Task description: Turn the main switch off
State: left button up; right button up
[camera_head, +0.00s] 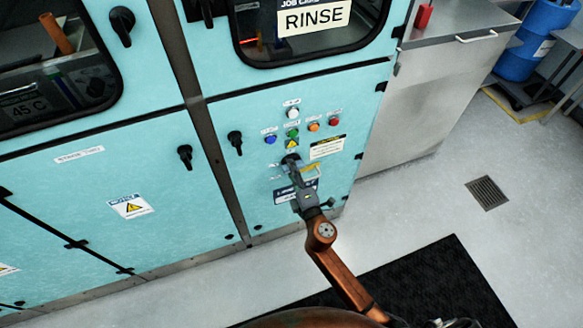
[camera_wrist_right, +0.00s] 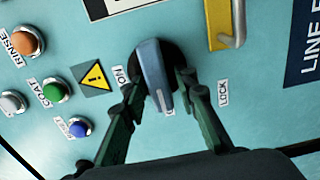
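The main switch (camera_wrist_right: 152,68) is a rotary knob with a grey-blue handle on a round black base. Its white mark points down in the right wrist view, at a partly hidden label between ON and LOCK. In the head view the switch is at the panel, mostly covered by my gripper. My right gripper (camera_wrist_right: 161,82) has one finger on each side of the handle, close to it. I cannot tell whether both fingers touch it. In the head view my right gripper (camera_head: 291,167) reaches up to the teal panel. My left gripper is out of view.
Blue, green, orange, red and white buttons (camera_head: 292,113) sit just above the switch. A yellow handle (camera_wrist_right: 222,22) sits beside it. Black door latches (camera_head: 235,140) stick out to the left. A black mat (camera_head: 430,285) lies on the floor in front.

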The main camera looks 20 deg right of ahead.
jog(key=shift+o, duration=0.5)
jog(key=s, duration=1.2)
jog(key=shift+d, duration=0.25)
